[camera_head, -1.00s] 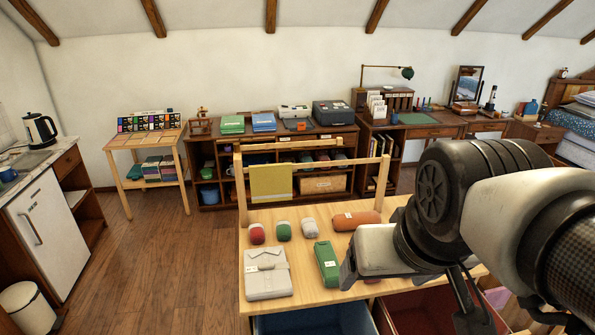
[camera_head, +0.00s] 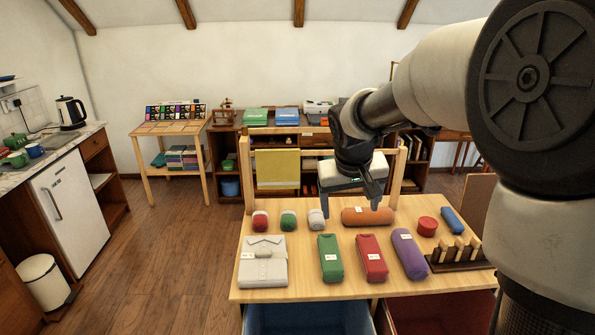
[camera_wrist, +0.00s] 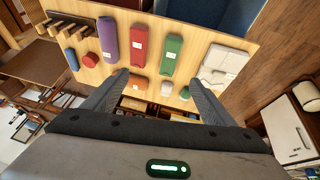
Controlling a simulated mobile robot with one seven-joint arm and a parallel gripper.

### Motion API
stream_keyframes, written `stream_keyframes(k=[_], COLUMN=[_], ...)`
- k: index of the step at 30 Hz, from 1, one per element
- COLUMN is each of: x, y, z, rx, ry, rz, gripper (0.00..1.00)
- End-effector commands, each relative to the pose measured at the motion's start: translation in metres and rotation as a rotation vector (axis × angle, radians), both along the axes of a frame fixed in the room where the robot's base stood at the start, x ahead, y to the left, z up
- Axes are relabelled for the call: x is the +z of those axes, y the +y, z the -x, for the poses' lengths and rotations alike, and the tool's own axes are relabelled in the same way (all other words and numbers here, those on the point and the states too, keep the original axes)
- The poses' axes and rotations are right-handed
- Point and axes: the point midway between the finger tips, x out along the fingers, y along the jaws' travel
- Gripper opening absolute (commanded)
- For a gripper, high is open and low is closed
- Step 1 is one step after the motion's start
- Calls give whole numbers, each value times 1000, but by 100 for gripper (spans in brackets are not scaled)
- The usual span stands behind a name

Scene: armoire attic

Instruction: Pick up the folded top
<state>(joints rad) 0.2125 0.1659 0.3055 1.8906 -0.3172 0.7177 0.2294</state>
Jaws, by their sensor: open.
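The folded top (camera_head: 263,262) is a pale grey folded shirt with a collar and a small white tag. It lies flat at the front left of the wooden table in the head view. It also shows at the upper right of the wrist view (camera_wrist: 223,68). My gripper (camera_head: 350,205) is open and empty, with its fingers pointing down above the back middle of the table. It is to the right of the folded top and apart from it. In the wrist view my gripper's two fingers (camera_wrist: 158,85) are spread, with nothing between them held.
Small rolled bundles (camera_head: 288,220) and an orange roll (camera_head: 367,216) lie behind. A wooden rail with a yellow cloth (camera_head: 278,170) rises at the back edge. A pegged rack (camera_head: 460,256) is at right.

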Motion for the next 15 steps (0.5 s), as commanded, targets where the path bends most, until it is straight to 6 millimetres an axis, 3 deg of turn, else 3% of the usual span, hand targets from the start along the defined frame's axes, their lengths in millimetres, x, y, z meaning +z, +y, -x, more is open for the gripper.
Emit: stream_keyframes(k=[1,6,10,15], x=[-33,-103,-141,-163], y=[1,5,6,6], z=[-20,-77,-104,-120], rx=[1,-2,-12,-21], ry=[12,16,14,10], rz=[-16,-76,-118,-145], gripper=[78,78,78,78])
